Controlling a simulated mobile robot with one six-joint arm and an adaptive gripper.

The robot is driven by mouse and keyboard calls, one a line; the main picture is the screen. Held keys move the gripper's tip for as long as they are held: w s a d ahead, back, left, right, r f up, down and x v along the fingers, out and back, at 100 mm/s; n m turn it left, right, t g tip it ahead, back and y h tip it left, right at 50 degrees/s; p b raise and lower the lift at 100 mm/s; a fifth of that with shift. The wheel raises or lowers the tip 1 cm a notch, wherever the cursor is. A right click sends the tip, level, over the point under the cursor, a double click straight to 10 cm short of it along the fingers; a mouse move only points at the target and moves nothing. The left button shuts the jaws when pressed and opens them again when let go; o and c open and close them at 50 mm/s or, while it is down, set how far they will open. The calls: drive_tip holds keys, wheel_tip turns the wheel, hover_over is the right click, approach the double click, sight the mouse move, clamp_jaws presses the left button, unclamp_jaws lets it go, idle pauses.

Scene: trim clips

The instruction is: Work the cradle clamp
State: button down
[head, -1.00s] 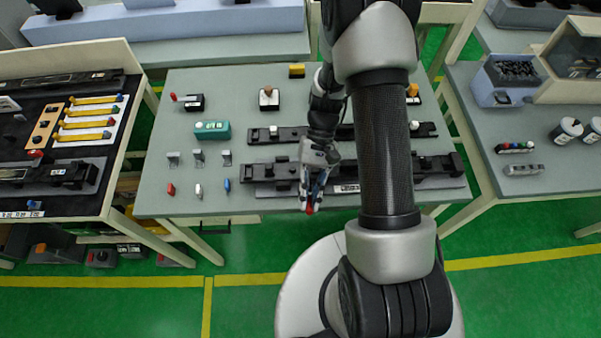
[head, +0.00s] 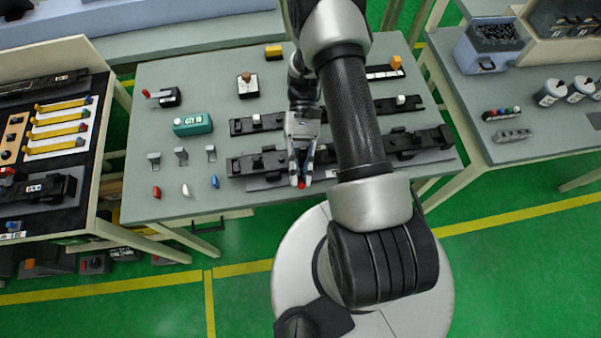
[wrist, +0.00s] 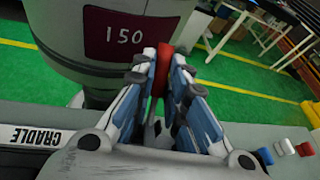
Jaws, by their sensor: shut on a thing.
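The cradle (head: 265,162) is a long black fixture on a grey plate along the near edge of the grey-green table; its "CADLE"-like label reads CRADLE (wrist: 36,136) in the wrist view. My gripper (head: 301,180) is at the cradle's front edge, pointing toward the near side of the table. Its fingers (wrist: 163,82) are shut on a red handle (wrist: 162,66), whose red end (head: 301,185) also shows in the head view. The handle's lower part and its joint to the cradle are hidden by my fingers and arm.
Behind the cradle lies another black rail (head: 243,126). Red, white and blue pieces (head: 185,190) lie to the left, with small grey brackets (head: 181,155) behind them. A teal box (head: 192,124) stands farther back. My base is close in front of the table.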

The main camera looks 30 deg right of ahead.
drive_tip(key=shift+f, duration=0.1)
drive_tip(key=c, duration=1.6)
unclamp_jaws()
drive_tip(key=v, duration=1)
drive_tip(key=shift+w+d, duration=0.2)
drive_tip(key=shift+w, duration=0.1)
drive_tip(key=shift+w+d+r, duration=0.3)
drive_tip(key=shift+w+r, duration=0.05)
drive_tip(key=shift+w, duration=0.15)
